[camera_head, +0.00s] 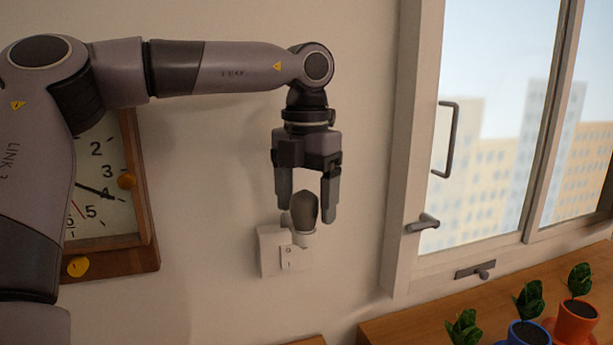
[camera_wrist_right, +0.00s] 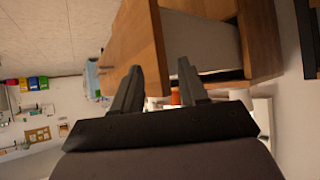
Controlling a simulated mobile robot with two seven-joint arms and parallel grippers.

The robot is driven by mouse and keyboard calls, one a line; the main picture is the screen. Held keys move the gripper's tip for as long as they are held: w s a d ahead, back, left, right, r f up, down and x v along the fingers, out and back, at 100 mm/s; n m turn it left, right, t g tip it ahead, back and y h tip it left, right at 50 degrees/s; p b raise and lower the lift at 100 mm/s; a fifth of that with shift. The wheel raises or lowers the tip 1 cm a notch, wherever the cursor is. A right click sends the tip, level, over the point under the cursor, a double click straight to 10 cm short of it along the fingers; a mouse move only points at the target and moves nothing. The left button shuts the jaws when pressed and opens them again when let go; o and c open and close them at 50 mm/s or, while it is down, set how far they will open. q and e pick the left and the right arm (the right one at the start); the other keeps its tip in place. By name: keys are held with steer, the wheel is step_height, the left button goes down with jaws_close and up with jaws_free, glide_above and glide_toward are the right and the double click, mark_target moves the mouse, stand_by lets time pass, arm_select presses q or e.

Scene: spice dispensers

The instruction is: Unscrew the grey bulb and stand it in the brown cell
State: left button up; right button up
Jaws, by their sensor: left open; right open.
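The grey bulb (camera_head: 304,208) sits upright in a white socket (camera_head: 302,238) on a wall fixture (camera_head: 272,252) in the head view. My left gripper (camera_head: 306,205) points down over it, with its two open fingers on either side of the bulb's upper part; I cannot tell whether they touch it. My right gripper (camera_wrist_right: 156,82) shows in the right wrist view, open, with no object clearly between its fingers. The brown cell cannot be made out in either view.
A wooden wall clock (camera_head: 105,195) hangs left of the fixture, partly behind my left arm. A window (camera_head: 500,130) with handles is at right. Below it, several potted plants (camera_head: 575,310) stand on a wooden surface (camera_head: 400,325). The right wrist view shows wooden furniture (camera_wrist_right: 140,35).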

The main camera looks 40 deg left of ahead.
arm_select(q)
steer(key=shift+f, duration=0.25)
steer(key=c, duration=1.1)
steer(key=shift+o, duration=0.2)
steer(key=n+b, duration=0.1)
steer(key=n, duration=0.4)
steer(key=shift+a+n, duration=0.1)
steer(key=shift+n, duration=0.2)
steer(key=n+b, duration=0.1)
steer(key=n, duration=0.2)
steer(key=shift+s+r+n, duration=0.1)
steer(key=shift+n, duration=0.2)
